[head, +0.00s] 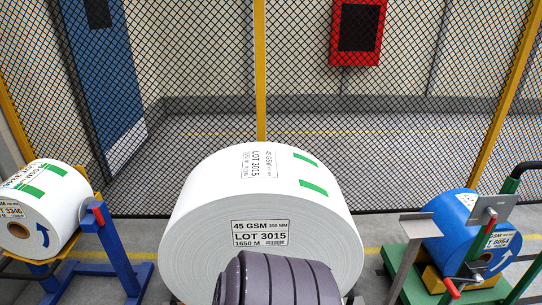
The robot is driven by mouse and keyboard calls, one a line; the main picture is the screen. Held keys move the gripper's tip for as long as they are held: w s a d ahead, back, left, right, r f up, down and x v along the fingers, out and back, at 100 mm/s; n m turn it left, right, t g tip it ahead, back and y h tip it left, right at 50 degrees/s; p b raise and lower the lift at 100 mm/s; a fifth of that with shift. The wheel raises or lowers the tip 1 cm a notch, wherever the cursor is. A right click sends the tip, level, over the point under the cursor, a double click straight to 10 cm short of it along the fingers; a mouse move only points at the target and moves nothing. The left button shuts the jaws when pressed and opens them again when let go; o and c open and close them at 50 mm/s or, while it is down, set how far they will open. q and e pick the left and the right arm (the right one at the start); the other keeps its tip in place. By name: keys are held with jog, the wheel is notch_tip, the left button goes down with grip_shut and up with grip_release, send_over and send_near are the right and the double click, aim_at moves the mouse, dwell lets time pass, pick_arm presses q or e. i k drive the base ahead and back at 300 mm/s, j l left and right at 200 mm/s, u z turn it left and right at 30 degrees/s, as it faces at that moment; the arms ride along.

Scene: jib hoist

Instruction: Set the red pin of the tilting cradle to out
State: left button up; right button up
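A green stand (414,290) at the right holds a blue roll (447,228) on yellow blocks (437,283). A red-ended lever (452,288) shows low on its front, and a small red tip (492,212) shows by a grey plate (492,207). At the left, a blue frame (118,255) carries a small red piece (98,215) beside a white roll (40,205). I cannot tell which stand is the tilting cradle, or which red part is its pin and how it is set. Neither gripper is in view.
A large white roll (200,225) labelled LOT 3015 fills the middle. A dark ribbed cylinder (280,283) covers its lower front. A mesh fence (300,110) with yellow posts stands behind. A green bar (526,168) rises at the far right.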

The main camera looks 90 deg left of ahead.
aim_at(96, 210)
jog(key=u, duration=2.65)
jog(key=i+j+u, duration=0.25)
jog(key=j+u, duration=0.2)
jog(key=i+j+u, duration=0.25)
jog(key=u, duration=0.15)
jog(key=i+j+u, duration=0.45)
jog(key=k+l, duration=0.1)
